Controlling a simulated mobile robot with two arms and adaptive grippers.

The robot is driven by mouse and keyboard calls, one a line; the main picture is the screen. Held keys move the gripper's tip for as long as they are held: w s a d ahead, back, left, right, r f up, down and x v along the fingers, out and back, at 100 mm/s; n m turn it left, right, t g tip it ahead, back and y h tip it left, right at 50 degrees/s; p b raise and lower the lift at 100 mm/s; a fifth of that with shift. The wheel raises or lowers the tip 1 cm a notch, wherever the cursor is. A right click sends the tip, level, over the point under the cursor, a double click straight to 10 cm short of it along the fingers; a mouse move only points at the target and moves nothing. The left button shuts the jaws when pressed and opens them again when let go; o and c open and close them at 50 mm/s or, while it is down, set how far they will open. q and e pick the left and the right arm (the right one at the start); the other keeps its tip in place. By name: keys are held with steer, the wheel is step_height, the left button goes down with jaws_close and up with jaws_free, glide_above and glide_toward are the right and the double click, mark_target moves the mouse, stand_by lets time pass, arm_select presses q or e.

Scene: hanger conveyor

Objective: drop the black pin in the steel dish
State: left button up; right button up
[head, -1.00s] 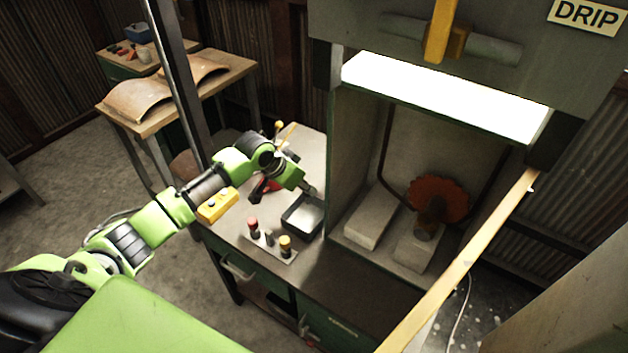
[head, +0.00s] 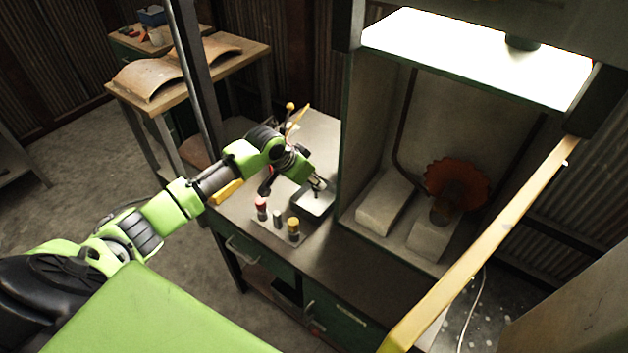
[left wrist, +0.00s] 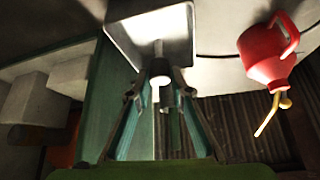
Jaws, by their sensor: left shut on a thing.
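The steel dish (head: 300,207) is a square, shallow tray on the bench; it also shows in the left wrist view (left wrist: 185,25). My left gripper (head: 319,184) is over the dish, its fingers pointing down. In the left wrist view the gripper (left wrist: 160,80) is shut on the black pin (left wrist: 159,64), whose dark part sits between the fingertips with the pale dish behind it. In the head view the pin (head: 317,193) is a small dark shape below the fingers, over the dish. The fingers hide part of it. My right gripper is not in view.
A holder with a red-topped pin (head: 261,205), a grey pin (head: 278,216) and a yellow-topped pin (head: 293,226) stands in front of the dish. The booth wall (head: 350,150) rises close to the right.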

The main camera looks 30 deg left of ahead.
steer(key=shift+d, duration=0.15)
arm_select(q)
steer(key=o, duration=1.1)
steer(key=shift+o, duration=0.2)
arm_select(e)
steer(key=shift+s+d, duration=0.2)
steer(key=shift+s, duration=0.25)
arm_select(q)
steer(key=v, duration=1.2)
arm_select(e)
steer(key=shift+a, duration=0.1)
